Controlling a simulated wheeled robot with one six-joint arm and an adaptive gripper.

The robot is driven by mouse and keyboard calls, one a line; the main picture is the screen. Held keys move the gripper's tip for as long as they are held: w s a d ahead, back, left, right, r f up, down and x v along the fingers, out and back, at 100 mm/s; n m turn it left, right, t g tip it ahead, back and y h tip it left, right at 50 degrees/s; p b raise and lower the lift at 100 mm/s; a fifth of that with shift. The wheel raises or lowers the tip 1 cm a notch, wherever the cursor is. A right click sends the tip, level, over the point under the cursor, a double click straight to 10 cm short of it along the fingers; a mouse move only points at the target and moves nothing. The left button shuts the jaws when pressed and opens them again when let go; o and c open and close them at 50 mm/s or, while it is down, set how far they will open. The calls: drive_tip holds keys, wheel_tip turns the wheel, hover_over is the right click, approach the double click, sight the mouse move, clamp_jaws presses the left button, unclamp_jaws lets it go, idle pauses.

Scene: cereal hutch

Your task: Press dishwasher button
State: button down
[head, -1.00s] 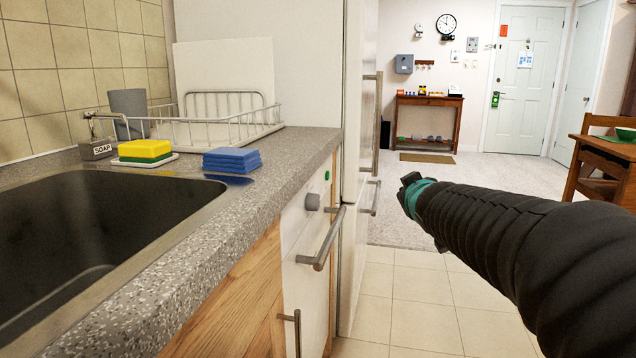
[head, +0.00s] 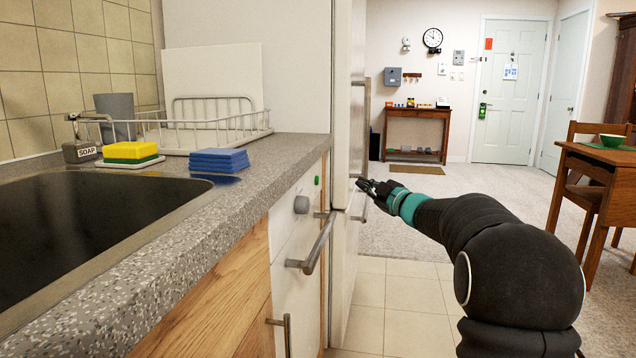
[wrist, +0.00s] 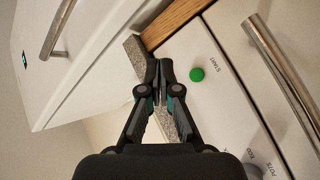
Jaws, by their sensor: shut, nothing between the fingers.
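The dishwasher (head: 292,290) is the white front under the counter, with a bar handle (head: 318,245) and a grey knob (head: 301,204). Its round green button (head: 317,180) sits near the panel's far end. In the wrist view the green button (wrist: 197,74) is beside the word START, just right of my fingertips. My gripper (wrist: 160,72) is shut and empty, with its tips apart from the button in the picture; the exact gap in depth is unclear. In the head view my gripper (head: 366,187) is right of the dishwasher, in front of the fridge.
The white fridge (head: 345,120) with bar handles stands just past the dishwasher. The grey speckled counter (head: 200,225) holds blue cloths (head: 219,161), a sponge (head: 130,151) and a dish rack (head: 215,130). The tiled floor (head: 400,315) to the right is open.

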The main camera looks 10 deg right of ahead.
sight(317, 180)
drive_tip(key=shift+w+a+b, duration=0.25)
drive_tip(key=shift+w+a, duration=0.2)
drive_tip(key=shift+a, duration=0.95)
drive_tip(key=shift+w+a+b, duration=0.25)
drive_tip(key=shift+w+a, duration=0.2)
drive_tip(key=shift+a, duration=0.95)
drive_tip(key=shift+w+a+b, duration=0.25)
drive_tip(key=shift+w+a, duration=0.2)
drive_tip(key=shift+a, duration=0.95)
drive_tip(key=shift+a, duration=0.15)
drive_tip(key=shift+w+a, duration=0.15)
drive_tip(key=shift+a, duration=0.1)
drive_tip(key=shift+w+a, duration=0.1)
drive_tip(key=shift+a, duration=0.25)
drive_tip(key=shift+d, duration=0.15)
drive_tip(key=shift+s+d+p, duration=0.25)
drive_tip(key=shift+d+p, duration=0.1)
drive_tip(key=shift+d, duration=0.25)
